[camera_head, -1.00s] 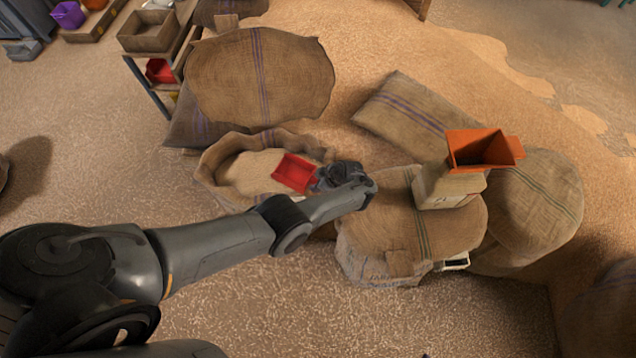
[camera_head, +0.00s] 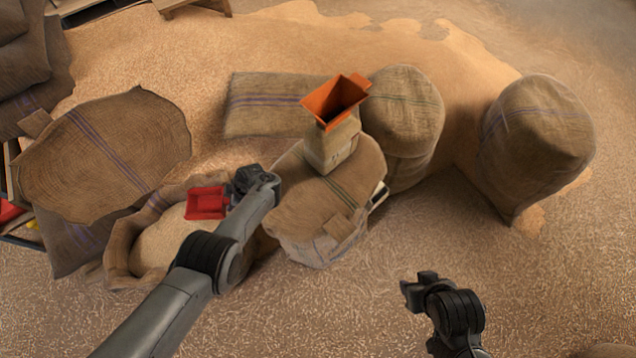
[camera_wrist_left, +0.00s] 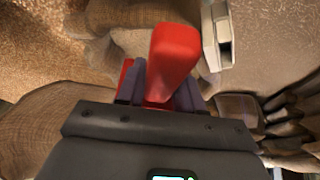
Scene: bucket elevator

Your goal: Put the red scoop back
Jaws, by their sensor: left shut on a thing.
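The red scoop (camera_head: 207,203) is at the upper right rim of the open sack (camera_head: 118,245), which holds pale grain. My left gripper (camera_head: 238,190) is shut on the scoop on its right side. In the left wrist view, the red handle (camera_wrist_left: 174,52) sticks up from between the fingers of my left gripper (camera_wrist_left: 160,88). The grip is partly hidden in the head view by the wrist. My right gripper (camera_head: 416,286) is at the lower right, over bare floor and holding nothing I can see. Its finger gap is too small to judge.
More sacks stand behind and at the right (camera_head: 540,130). A low shelf (camera_head: 15,228) with a red item is at the left edge. Front floor is clear.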

